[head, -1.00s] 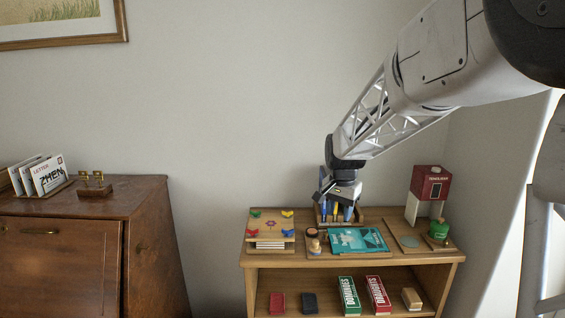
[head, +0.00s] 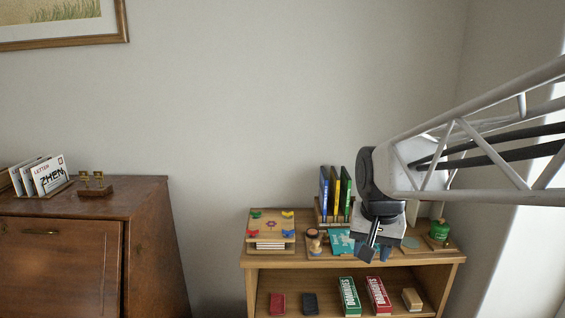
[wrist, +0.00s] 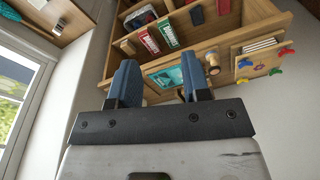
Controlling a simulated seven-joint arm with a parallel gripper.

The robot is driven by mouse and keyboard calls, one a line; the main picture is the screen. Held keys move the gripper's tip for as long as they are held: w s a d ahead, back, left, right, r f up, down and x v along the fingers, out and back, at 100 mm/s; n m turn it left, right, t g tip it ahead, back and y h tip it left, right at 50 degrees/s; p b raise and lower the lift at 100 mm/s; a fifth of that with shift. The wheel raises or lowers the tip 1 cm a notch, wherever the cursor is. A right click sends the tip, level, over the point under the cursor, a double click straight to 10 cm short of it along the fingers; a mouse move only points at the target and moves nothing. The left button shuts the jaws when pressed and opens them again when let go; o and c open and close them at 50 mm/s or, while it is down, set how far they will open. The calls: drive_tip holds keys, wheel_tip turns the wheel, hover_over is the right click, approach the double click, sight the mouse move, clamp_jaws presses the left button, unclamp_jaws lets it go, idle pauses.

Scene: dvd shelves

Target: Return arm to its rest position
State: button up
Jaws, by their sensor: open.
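My gripper (head: 374,252) hangs in front of the right part of the shelf top in the head view, fingers pointing down. In the wrist view my gripper (wrist: 160,84) shows two blue-grey fingers spread apart with nothing between them. My forearm reaches in from the right edge. Blue, yellow and green DVD cases (head: 335,193) stand upright in a wooden holder at the back of the shelf top, left of my gripper and apart from it. My wrist hides part of the teal case (head: 341,240) and most of the carton behind it.
The wooden shelf (head: 350,262) also holds a flower press (head: 270,226), a stamp (head: 314,243) and a green jar (head: 439,230) on top. Domino boxes (head: 349,295) stand on the lower level. A brown desk (head: 60,250) with letters (head: 48,174) stands at the left.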

drive_tip(key=s+f+n, duration=0.1)
drive_tip(key=s, duration=0.7)
drive_tip(key=s+f+n, duration=0.2)
drive_tip(key=s, duration=0.7)
drive_tip(key=shift+d+f+t, duration=0.25)
drive_tip(key=shift+d+t, duration=0.1)
drive_tip(key=shift+t, duration=0.05)
